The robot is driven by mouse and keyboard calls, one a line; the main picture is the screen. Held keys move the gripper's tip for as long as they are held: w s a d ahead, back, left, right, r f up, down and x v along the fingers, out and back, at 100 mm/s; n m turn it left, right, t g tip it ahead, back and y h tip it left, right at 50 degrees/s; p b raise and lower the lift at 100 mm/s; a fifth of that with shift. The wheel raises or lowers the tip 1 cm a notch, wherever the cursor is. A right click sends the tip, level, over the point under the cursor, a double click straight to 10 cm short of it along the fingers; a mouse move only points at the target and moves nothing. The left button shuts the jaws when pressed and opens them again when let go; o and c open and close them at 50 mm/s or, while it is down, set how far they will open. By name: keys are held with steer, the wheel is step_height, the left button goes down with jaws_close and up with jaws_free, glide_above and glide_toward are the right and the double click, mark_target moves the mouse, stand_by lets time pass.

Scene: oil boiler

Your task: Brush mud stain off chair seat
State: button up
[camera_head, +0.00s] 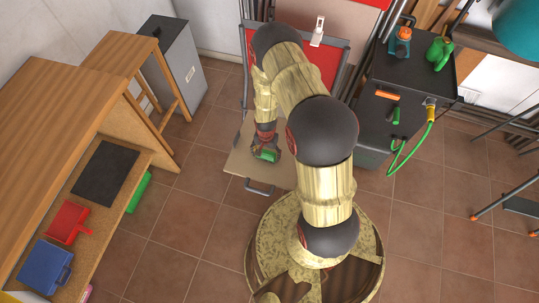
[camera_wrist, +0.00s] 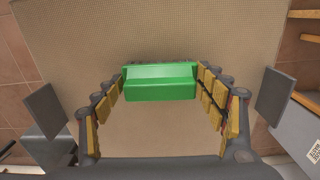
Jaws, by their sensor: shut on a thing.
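My gripper (camera_head: 265,145) is shut on a green brush (camera_head: 266,156). In the wrist view the green block of the brush (camera_wrist: 160,82) sits between the two rows of yellow finger pads (camera_wrist: 160,95). A thin dark strip shows along the brush's far edge. The tan chair seat (camera_head: 237,163) lies under the gripper and fills most of the wrist view (camera_wrist: 225,40). I cannot tell whether the brush touches the seat. No mud stain can be made out; the brush and gripper hide part of the seat.
A wooden bench (camera_head: 50,110) with a shelf stands on the left, holding a red dustpan-like item (camera_head: 68,222) and a blue item (camera_head: 45,266). A grey cabinet (camera_head: 175,65) stands behind it. A dark cart (camera_head: 410,75) with bottles is right of the seat. Tiled floor is clear at left front.

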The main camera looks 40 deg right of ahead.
steer(key=shift+w+a, duration=0.1)
steer(key=shift+s+d+f, duration=0.1)
steer(key=shift+s+d, duration=0.6)
steer(key=shift+s, duration=0.3)
steer(key=shift+w+a, duration=0.15)
steer(key=shift+w+a, duration=0.6)
steer(key=shift+w, duration=0.25)
steer(key=shift+s+d, duration=0.75)
steer(key=shift+s, duration=0.15)
steer(key=shift+w+a, duration=0.35)
steer(key=shift+w, duration=0.1)
